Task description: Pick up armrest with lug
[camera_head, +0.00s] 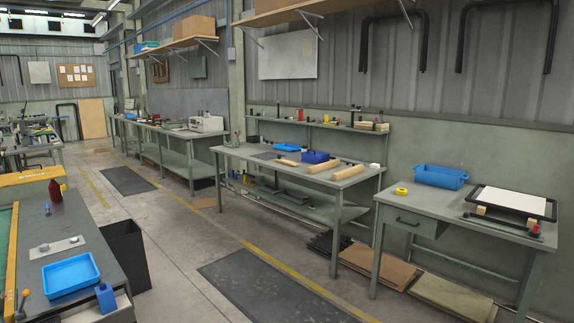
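Three pale wooden pieces lie on the middle workbench (240,152): a short one (287,162), a longer one (323,166) and another at the right (348,172). They look like armrests, but they are too small to tell which has a lug. A black frame with a white panel (515,201) rests on the right table (400,213), with small wooden blocks at its front. Neither of my grippers is in view.
A blue bin (441,177) and yellow tape roll (401,190) are on the right table. A small blue box (314,156) sits among the wooden pieces. A near-left bench holds a blue tray (71,274); a black bin (126,256) stands beside it. The central aisle floor is open.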

